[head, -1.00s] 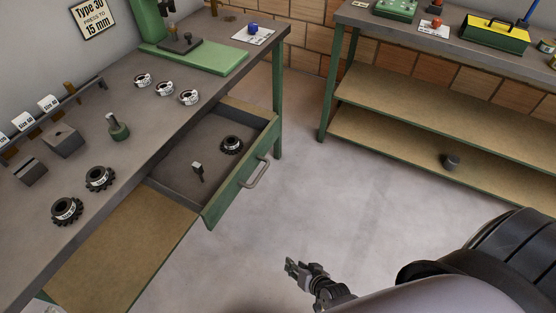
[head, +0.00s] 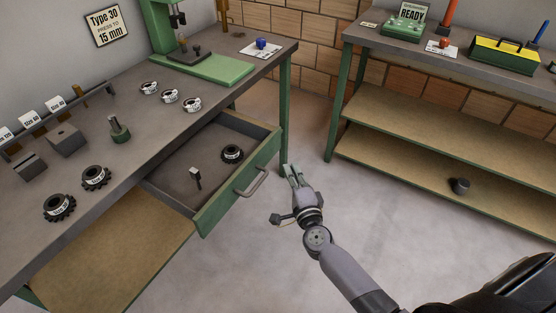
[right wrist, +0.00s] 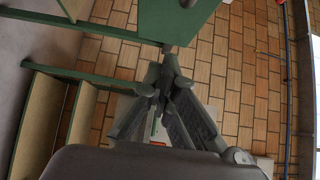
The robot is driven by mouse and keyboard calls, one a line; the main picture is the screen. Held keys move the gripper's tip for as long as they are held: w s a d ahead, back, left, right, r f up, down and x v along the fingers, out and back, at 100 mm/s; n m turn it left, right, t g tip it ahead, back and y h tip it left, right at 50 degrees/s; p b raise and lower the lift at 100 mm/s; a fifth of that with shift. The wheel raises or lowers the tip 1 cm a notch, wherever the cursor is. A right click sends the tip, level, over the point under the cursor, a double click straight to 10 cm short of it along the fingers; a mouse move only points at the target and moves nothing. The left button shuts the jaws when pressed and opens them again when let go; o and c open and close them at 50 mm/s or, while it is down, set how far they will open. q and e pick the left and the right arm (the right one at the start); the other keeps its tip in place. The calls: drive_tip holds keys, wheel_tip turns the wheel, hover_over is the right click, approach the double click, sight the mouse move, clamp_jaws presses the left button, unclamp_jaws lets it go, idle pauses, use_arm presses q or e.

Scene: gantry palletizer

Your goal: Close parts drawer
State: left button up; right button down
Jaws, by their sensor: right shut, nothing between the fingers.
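The parts drawer (head: 216,208) is pulled out from under the workbench, with its green front facing right and a grey bar handle (head: 252,183) on it. A dark gear (head: 232,153) and a small block-headed part (head: 195,177) lie inside. My right gripper (head: 291,168) is shut and empty, just right of the drawer front and apart from the handle in the head view. In the right wrist view its fingertips (right wrist: 169,50) meet just below a green panel (right wrist: 172,22), likely the drawer front. My left gripper is not in view.
The workbench (head: 130,165) carries gears, labelled rings and a green press (head: 210,68). A green bench leg (head: 284,115) stands behind my right gripper. A second bench with shelves (head: 440,130) stands at the right. The floor between is clear.

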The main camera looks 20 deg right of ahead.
sight(273, 148)
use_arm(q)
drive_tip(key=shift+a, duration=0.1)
use_arm(e)
drive_tip(key=shift+w+a, duration=0.35)
drive_tip(key=shift+w, duration=0.6)
drive_tip(key=shift+w+a, duration=0.35)
drive_tip(key=shift+w, duration=0.55)
drive_tip(key=shift+w+a, duration=0.35)
drive_tip(key=shift+w, duration=0.6)
